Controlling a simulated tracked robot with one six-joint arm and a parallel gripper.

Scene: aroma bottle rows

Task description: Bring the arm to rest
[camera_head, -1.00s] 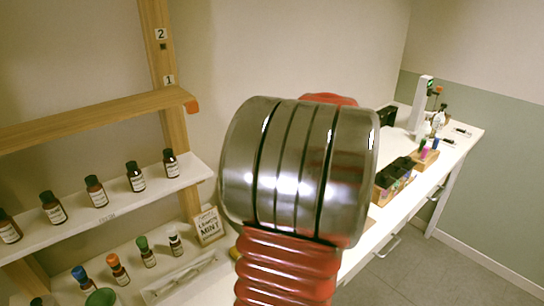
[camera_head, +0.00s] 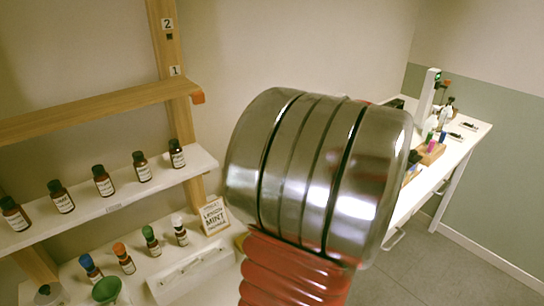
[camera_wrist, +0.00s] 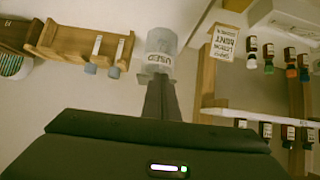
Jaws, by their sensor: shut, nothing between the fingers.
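My gripper (camera_wrist: 160,82) shows in the wrist view with its two dark fingers together and nothing between them. A clear jar with a label reading "USED" (camera_wrist: 161,45) appears just beyond the fingertips; I cannot tell how far apart they are. In the head view my arm's silver joint and red ribbed sleeve fill the middle, and the gripper itself is hidden there.
Brown bottles stand on the white shelf (camera_head: 118,205), with colour-capped bottles and a green funnel (camera_head: 107,290) below. A "LEMON MINT" card (camera_head: 214,216) stands beside them. A white side table (camera_head: 462,150) with small items runs along the right. Grey floor is clear at lower right.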

